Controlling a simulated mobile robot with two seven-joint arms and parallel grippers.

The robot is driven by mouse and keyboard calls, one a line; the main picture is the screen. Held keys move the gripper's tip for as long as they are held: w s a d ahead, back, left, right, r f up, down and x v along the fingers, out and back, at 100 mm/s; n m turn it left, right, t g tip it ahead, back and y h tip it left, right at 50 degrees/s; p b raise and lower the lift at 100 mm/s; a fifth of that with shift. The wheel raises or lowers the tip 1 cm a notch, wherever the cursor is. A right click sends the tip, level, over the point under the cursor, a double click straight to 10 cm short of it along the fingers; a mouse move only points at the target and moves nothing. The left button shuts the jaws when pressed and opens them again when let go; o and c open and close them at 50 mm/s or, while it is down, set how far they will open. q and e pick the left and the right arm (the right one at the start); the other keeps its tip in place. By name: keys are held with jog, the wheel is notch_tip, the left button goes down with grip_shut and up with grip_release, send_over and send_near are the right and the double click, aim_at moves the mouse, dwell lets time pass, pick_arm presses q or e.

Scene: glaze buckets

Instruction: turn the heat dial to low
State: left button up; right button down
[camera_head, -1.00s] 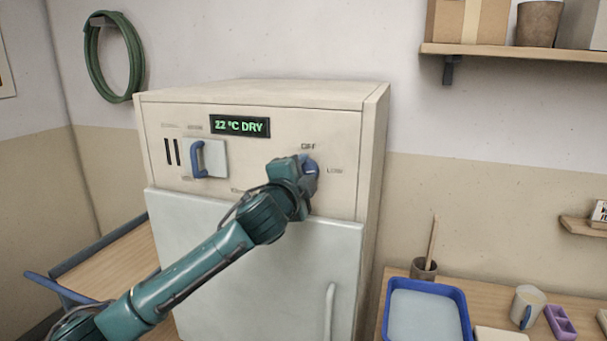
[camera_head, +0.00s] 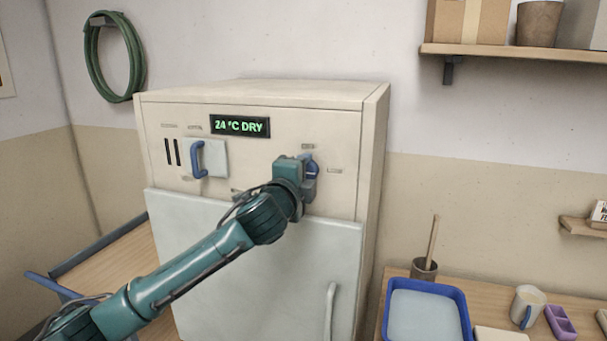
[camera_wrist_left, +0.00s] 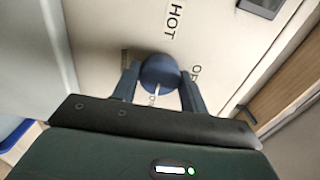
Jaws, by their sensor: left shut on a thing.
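The blue heat dial (camera_head: 313,170) is on the upper right of the cream kiln front. The label above it appears to read OFF, and the one to its right LOW. My left gripper (camera_head: 308,171) is shut on the dial. In the left wrist view, the dial (camera_wrist_left: 160,70) sits between both fingers of my left gripper (camera_wrist_left: 160,84). There its white mark points down, slightly left, toward a partly hidden label, probably LOW. HOT (camera_wrist_left: 175,16) shows above the dial and part of OFF to its right. My right gripper is not in view.
The kiln's green display (camera_head: 241,126) reads 24 °C DRY. A blue handle (camera_head: 197,159) on a pale plate is left of the dial. The large kiln door (camera_head: 270,265) is below. A blue tray (camera_head: 428,284) and a mug (camera_head: 527,307) stand on the table at right.

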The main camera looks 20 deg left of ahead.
pick_arm(q)
jog(key=o, duration=1)
jog(key=shift+s, duration=0.1)
jog(key=s+b, duration=0.3)
jog(key=s, duration=1)
jog(key=shift+a, duration=0.2)
jog(key=s+d+f+n+g+h, duration=0.1)
jog(key=s+d+f+n+g, duration=0.1)
jog(key=f, duration=0.7)
jog(key=s+d+f+n+g+h, duration=0.1)
jog(key=f+n, duration=0.2)
jog(key=f, duration=0.6)
jog(key=s+d+f+n+g+h, duration=0.1)
jog(key=s+d+f+n+g, duration=0.1)
jog(key=f, duration=0.7)
jog(key=s+f+n+g, duration=0.1)
jog(key=s+f+n, duration=0.2)
jog(key=s+f, duration=0.2)
jog(key=s+f+n, duration=0.2)
jog(key=s+f, duration=0.4)
jog(key=f, duration=0.1)
jog(key=s+a+f+n+g, duration=0.1)
jog(key=s+f+n, duration=0.2)
jog(key=s+f, duration=0.3)
jog(key=shift+s+f+n+g+y, duration=0.15)
jog(key=shift+f+n+g+y, duration=0.15)
jog(key=shift+f, duration=0.1)
